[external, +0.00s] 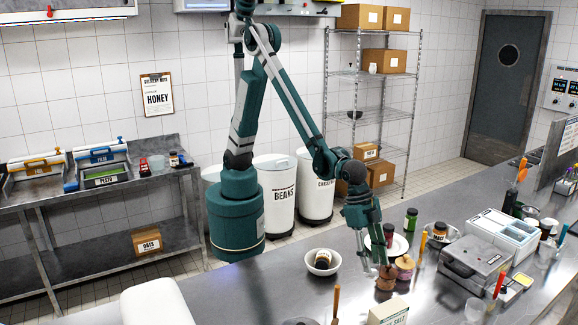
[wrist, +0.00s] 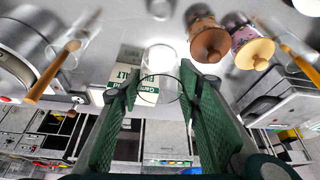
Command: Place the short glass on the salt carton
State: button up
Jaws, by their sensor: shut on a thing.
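My gripper (wrist: 160,88) is shut on the short glass (wrist: 160,72), a clear tumbler held between the green finger pads in the wrist view. The salt carton (wrist: 122,68), pale with green lettering, lies just beyond and left of the glass there; part of its print shows through the glass. In the external view the salt carton (external: 389,312) stands at the bottom edge, partly cut off. My gripper (external: 374,255) points down behind it, beside the brown-lidded jars.
Two jars with round lids, one brown (external: 386,278) and one tan (external: 405,266), stand close to my gripper. A utensil with an orange handle (external: 336,300) stands near the carton. Grey appliances (external: 474,260) stand right.

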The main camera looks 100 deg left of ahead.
jog(key=w+d+r+p, duration=0.1)
jog(key=w+d+r, duration=0.2)
jog(key=d, duration=0.3)
jog(key=w+d+r+m+p, duration=0.1)
jog(key=w+d+r, duration=0.2)
jog(key=d+r, duration=0.3)
jog(key=shift+w+d, duration=0.15)
jog(key=shift+d, duration=0.45)
jog(key=shift+f, duration=0.1)
send_over(390, 307)
jog(key=shift+d+f+p, duration=0.1)
jog(key=shift+f+p, duration=0.25)
jog(key=shift+f, duration=2.75)
jog(key=shift+f, duration=1.85)
jog(key=shift+f, duration=0.15)
jog(key=o, duration=0.9)
